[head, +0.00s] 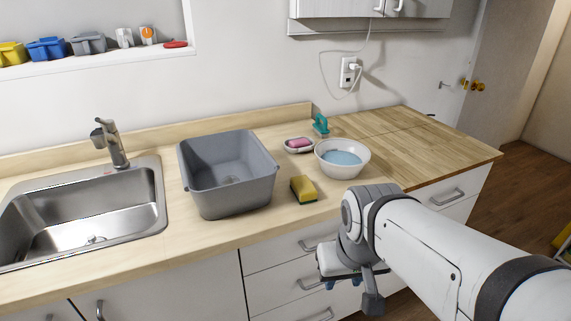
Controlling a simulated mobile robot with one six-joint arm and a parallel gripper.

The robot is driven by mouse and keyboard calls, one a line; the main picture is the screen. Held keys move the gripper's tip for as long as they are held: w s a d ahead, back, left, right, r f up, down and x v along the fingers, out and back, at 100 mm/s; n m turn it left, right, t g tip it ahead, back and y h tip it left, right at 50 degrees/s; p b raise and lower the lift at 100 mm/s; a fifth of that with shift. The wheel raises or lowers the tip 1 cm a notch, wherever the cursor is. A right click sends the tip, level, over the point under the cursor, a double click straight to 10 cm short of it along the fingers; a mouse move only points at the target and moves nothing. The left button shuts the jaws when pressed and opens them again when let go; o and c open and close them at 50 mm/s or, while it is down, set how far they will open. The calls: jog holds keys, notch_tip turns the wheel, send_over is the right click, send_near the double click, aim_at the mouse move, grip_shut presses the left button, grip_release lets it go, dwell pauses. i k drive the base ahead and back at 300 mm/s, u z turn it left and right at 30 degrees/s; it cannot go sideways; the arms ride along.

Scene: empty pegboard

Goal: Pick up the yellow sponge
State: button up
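The yellow sponge (303,189) has a dark green side and lies on the wooden counter, between the grey tub and the white bowl. It sits near the counter's front edge, with clear counter in front of it. My gripper (352,287) hangs in front of the drawers, below and to the right of the sponge, apart from it. Its fingers are small and partly hidden by my arm, so I cannot tell whether they are open or shut.
The grey tub (204,200) stands left of the sponge, beside the metal sink (98,215). The white bowl (331,168) with blue contents, a pink soap (299,143) on a dish and a teal brush (320,123) are behind or right. The counter's right end (430,145) is clear.

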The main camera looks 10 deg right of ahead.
aim_at(305, 192)
jog(key=u, duration=0.05)
jog(key=i, duration=0.9)
jog(key=z, duration=0.1)
